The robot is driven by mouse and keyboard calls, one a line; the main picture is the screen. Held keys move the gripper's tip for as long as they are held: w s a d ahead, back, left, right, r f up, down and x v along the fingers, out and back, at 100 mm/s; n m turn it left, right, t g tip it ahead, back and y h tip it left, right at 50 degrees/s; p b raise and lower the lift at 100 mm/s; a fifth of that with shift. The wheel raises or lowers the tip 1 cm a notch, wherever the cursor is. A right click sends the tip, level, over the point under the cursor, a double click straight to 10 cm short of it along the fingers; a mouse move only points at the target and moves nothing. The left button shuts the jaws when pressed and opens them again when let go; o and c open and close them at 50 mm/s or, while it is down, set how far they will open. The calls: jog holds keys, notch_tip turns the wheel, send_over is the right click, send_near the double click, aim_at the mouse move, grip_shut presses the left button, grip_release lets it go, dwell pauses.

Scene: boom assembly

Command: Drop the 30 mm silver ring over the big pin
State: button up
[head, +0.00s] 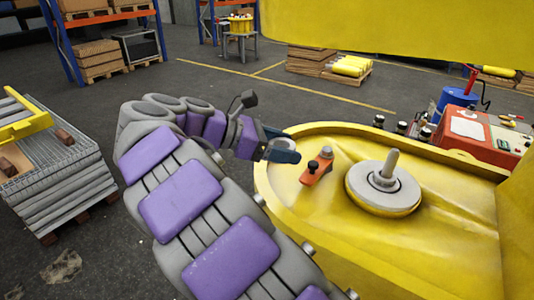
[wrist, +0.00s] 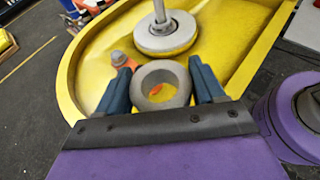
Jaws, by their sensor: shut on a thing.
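My gripper (wrist: 161,92) is shut on a silver ring (wrist: 144,87), which sits between the two blue fingers in the wrist view. The ring's open hole faces the wrist camera. In the head view my gripper (head: 283,151) is at the left rim of the yellow boom part, and the ring cannot be made out clearly there. The big pin (head: 390,163) stands upright from a round grey and yellow base, to the right of my gripper and apart from it. The pin (wrist: 160,12) also shows at the top of the wrist view, beyond the ring.
An orange bracket with a grey bolt (head: 317,166) stands between my gripper and the pin. The yellow boom part (head: 450,230) has a raised rim. A red box (head: 468,132) and a blue drum (head: 452,104) stand behind. A yellow beam (head: 400,22) hangs over the top.

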jog(key=shift+w+d+f+b, duration=0.1)
jog(key=shift+w+d+b, duration=0.15)
jog(key=shift+d+b, duration=1.15)
jog(key=w+d+b, duration=0.2)
jog(key=d+b, duration=0.3)
jog(key=d, duration=0.7)
jog(key=shift+w, duration=0.2)
